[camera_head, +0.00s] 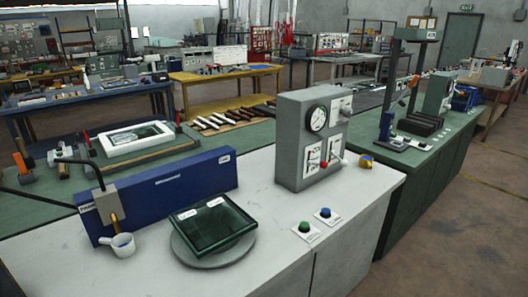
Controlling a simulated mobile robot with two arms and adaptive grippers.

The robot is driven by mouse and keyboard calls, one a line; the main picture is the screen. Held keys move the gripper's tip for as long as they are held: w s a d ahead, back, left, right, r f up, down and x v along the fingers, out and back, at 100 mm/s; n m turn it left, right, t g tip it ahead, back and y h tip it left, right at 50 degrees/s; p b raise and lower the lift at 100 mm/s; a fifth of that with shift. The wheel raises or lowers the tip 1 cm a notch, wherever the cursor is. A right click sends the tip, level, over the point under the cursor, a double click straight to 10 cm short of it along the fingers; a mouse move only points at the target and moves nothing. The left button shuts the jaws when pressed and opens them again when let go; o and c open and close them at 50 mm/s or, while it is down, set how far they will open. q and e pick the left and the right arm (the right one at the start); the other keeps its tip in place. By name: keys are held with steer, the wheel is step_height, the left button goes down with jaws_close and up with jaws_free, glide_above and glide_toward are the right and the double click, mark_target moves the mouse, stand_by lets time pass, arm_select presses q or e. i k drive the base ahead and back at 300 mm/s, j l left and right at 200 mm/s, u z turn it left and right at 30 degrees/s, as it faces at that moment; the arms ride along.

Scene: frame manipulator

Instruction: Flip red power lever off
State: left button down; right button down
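A grey control box (291,140) stands on the white-topped bench. Its front has a round gauge (318,119), two white dial plates below it, and a small red knob or lever end (323,164) low between the plates. This is the red part that shows on the box; its exact position, on or off, is too small to tell. Another upright red handle (88,142) shows at the left on the green bench, and I cannot tell which one is the power lever. Neither of my grippers is in view.
On the white bench (275,265) are a blue panel (175,187), a white cup (123,245), a dark green glass tray (213,226), a green button (305,227) and a blue button (326,213). The bench top before the control box is mostly clear.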

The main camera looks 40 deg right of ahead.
mark_target(323, 164)
steer(key=z, duration=1.6)
